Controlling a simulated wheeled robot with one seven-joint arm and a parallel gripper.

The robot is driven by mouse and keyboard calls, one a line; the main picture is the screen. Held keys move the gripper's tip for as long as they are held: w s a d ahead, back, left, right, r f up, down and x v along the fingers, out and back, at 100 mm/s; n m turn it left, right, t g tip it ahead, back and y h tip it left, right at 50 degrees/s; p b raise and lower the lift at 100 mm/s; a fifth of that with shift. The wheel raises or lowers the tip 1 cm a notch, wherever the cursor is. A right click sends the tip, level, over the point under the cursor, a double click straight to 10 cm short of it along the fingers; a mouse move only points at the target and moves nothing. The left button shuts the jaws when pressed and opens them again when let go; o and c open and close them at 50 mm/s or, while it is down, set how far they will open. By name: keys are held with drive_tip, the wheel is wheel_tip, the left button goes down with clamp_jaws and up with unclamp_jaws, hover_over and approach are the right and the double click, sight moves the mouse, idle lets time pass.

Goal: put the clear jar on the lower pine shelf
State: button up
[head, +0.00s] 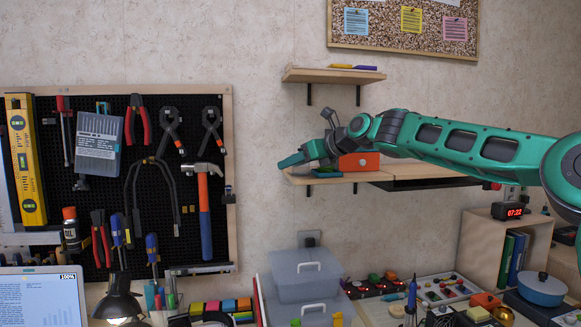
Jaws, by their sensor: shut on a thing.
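The lower pine shelf (300,180) is fixed to the wall at centre, below the upper pine shelf (332,75). My gripper (304,165) reaches in from the right to the left part of the lower shelf, its fingers at about the height of the board. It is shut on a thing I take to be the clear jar. The jar's outline does not show clearly against the wall and the fingers. I cannot tell whether it touches the shelf.
An orange box (359,162) stands on the lower shelf just right of my gripper. The upper shelf is overhead. A tool pegboard (185,215) hangs left. Below are grey lidded bins (304,272) and a crowded bench.

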drive_tip(key=o, duration=1.4)
drive_tip(key=shift+v, duration=6)
drive_tip(key=shift+f, duration=0.1)
